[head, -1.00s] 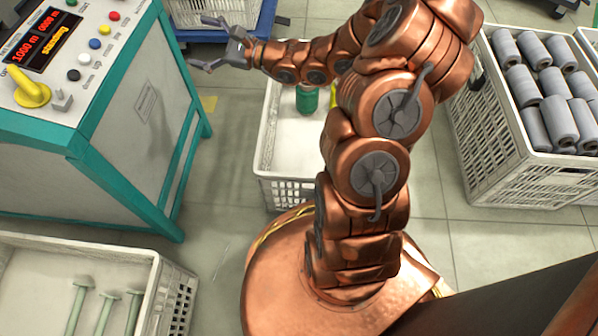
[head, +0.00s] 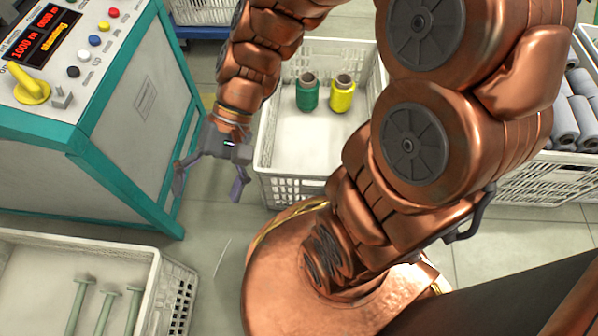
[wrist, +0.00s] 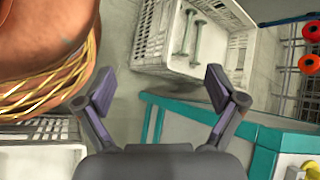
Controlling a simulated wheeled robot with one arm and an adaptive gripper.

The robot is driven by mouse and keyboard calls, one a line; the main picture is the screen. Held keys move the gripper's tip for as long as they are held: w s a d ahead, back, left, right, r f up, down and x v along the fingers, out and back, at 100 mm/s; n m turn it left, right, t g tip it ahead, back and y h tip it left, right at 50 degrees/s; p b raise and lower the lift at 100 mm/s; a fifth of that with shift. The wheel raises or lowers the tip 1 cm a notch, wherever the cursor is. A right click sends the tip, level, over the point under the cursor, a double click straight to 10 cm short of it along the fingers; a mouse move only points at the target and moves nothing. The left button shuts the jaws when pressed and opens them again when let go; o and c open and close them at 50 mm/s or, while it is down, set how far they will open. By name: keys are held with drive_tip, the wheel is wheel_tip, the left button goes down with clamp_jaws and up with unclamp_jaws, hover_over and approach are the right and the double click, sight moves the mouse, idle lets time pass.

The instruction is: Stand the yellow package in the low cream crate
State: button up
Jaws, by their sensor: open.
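The yellow package (head: 342,95) is a spool of yellow yarn on a brown core. It stands upright inside the low cream crate (head: 290,192) in the middle of the head view, near its far part. My gripper (head: 208,191) is open and empty, in front and left of that crate, pointing down and apart from the package. In the wrist view my gripper (wrist: 158,92) shows both fingers spread with nothing between them. The package is not seen in the wrist view.
A green package (head: 307,93) stands left of the yellow one. A teal-framed machine (head: 130,110) is at left. A crate with pale empty bobbins (head: 155,285) is at lower left. A crate of grey spools (head: 560,170) is at right, partly behind my arm.

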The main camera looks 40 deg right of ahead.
drive_tip(key=s+d+n+h, duration=0.1)
drive_tip(key=s+d+h, duration=0.2)
drive_tip(key=d, duration=0.4)
drive_tip(key=s+d+f+n+h, duration=0.1)
drive_tip(key=s+d+n+h, duration=0.1)
drive_tip(key=d+h, duration=0.3)
drive_tip(key=shift+s+d+t+h, duration=0.35)
drive_tip(key=shift+s+d, duration=0.45)
drive_tip(key=shift+d, duration=0.45)
drive_tip(key=shift+r, duration=0.1)
drive_tip(key=r+p, duration=0.1)
drive_tip(key=s+r+p, duration=0.1)
drive_tip(key=r+p, duration=0.1)
drive_tip(key=shift+s+r, duration=0.35)
